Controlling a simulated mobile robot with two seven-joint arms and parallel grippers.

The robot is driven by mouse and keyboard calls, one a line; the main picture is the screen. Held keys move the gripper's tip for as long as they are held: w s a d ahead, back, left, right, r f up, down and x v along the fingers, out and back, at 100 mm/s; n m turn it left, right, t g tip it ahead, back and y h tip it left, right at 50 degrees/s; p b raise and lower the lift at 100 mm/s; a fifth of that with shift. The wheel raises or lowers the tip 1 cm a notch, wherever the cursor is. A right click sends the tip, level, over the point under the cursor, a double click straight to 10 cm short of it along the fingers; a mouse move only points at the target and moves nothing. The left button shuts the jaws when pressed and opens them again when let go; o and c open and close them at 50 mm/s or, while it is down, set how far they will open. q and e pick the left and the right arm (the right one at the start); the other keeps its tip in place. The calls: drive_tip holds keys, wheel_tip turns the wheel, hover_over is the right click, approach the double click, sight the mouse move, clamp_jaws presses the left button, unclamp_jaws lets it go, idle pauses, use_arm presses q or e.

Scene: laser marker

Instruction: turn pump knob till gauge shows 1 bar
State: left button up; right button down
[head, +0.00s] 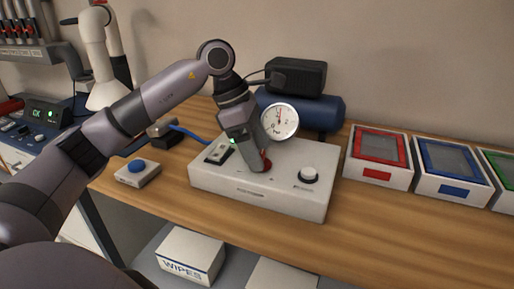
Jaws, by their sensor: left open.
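The pump box (255,192) is a white unit on the wooden bench, in the middle of the head view. A round white gauge (281,122) with a red needle pointing about straight up stands at its back; its numbers are too small to read. My right gripper is not in view.
A blue tank (310,109) and black motor stand behind. A blue-button box (137,173) is left. Red (380,158) and blue (452,170) framed trays stand right. The front bench strip is clear.

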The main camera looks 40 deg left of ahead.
use_arm(q)
drive_tip(key=c, duration=1.1)
drive_tip(key=shift+o, duration=0.2)
drive_tip(key=shift+s+d+n+t+y, duration=0.1)
drive_tip(key=shift+n+t+y, duration=0.45)
drive_tip(key=shift+n, duration=1.45)
drive_tip(key=o, duration=1.1)
drive_tip(key=shift+c, duration=0.2)
drive_tip(key=v, duration=0.5)
drive_tip(key=shift+s+r, duration=0.15)
drive_tip(key=shift+r, duration=0.2)
drive_tip(key=shift+s+a+r+p, duration=0.2)
drive_tip(key=shift+a+r+p, duration=0.15)
drive_tip(key=shift+r, duration=0.25)
